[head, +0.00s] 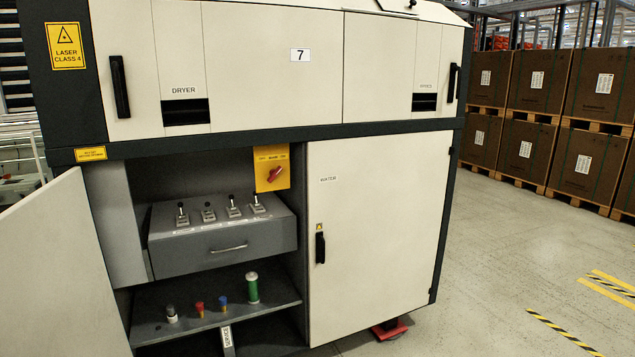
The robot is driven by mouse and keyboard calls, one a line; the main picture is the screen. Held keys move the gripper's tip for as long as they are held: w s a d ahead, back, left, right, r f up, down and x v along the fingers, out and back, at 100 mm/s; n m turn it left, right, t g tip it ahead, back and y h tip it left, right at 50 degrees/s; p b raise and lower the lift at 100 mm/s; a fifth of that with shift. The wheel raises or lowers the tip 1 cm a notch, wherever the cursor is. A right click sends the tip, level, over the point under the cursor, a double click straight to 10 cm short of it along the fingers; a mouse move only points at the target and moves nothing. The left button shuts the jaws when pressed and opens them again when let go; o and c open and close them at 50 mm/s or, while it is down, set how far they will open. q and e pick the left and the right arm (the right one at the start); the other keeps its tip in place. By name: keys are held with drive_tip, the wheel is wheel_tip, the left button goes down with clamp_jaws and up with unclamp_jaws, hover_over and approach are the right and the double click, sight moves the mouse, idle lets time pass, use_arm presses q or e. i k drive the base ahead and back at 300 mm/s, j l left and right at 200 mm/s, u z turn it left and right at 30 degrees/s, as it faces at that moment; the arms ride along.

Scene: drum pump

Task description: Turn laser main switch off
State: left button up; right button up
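A red rotary switch (275,174) sits on a yellow plate (263,184) inside the open lower left compartment of the machine, near its upper right corner. The handle is tilted, with its right end higher. The lettering above it is too small to read for certain. The compartment door (55,270) stands swung open to the left. Neither of my grippers shows in the head view.
Below the switch is a grey box (225,245) with several small levers and a drawer handle. A shelf (160,328) under it bears several small coloured items. The right door (375,240), labelled WATER, is closed. Floor is clear at the right, before stacked boxes (540,80).

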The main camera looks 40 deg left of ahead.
sight(273, 173)
drive_tip(key=i+u, duration=0.4)
drive_tip(key=i, duration=0.15)
drive_tip(key=i+u, duration=0.4)
drive_tip(key=i, duration=0.15)
drive_tip(key=i+l+u, duration=0.4)
drive_tip(key=i, duration=0.15)
drive_tip(key=i+l+u, duration=0.4)
drive_tip(key=i+j, duration=0.05)
drive_tip(key=i, duration=0.05)
